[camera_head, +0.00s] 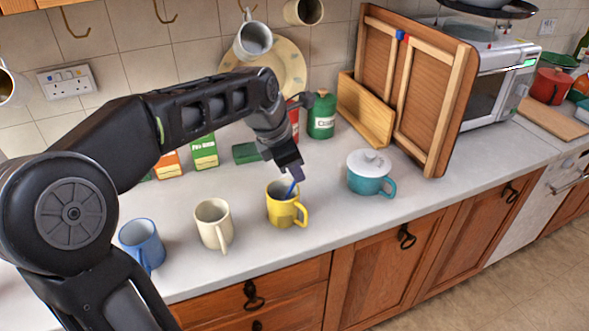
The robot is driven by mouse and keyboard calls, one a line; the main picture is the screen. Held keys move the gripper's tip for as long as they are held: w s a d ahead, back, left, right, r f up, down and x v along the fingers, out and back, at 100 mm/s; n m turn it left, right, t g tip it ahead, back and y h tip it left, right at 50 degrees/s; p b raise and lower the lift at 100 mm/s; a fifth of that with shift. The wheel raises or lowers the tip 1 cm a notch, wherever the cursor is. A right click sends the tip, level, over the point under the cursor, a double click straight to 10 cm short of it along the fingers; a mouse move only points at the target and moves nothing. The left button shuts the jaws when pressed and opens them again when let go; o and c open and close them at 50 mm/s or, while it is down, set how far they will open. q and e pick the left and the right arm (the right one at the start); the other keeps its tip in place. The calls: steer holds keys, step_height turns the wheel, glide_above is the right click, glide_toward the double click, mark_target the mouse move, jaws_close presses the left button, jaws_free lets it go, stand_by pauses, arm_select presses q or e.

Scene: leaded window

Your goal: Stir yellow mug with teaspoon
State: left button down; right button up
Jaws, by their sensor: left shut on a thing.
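The yellow mug (283,213) stands upright on the counter near its front edge, with its handle toward the front right. My left gripper (293,176) is just above the mug and points down at its opening. It is shut on the teaspoon (291,188), which shows as a short blue piece reaching down into the mug. The lower end of the teaspoon is hidden inside the mug. My right gripper is not in view.
A cream mug (214,225) and a blue mug (142,245) stand left of the yellow mug. A teal lidded pot (370,174) stands to its right. A green canister (321,115) and boxes (204,151) are behind. The counter (330,207) between yellow mug and pot is clear.

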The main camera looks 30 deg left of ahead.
arm_select(q)
steer(key=w+d+r+p, duration=0.1)
steer(key=d+r+p, duration=0.2)
steer(key=r+p, duration=0.3)
steer(key=shift+w+r, duration=0.2)
steer(key=shift+r, duration=0.85)
stand_by(0.9)
steer(key=shift+r+p, duration=1.5)
steer(key=shift+r, duration=0.95)
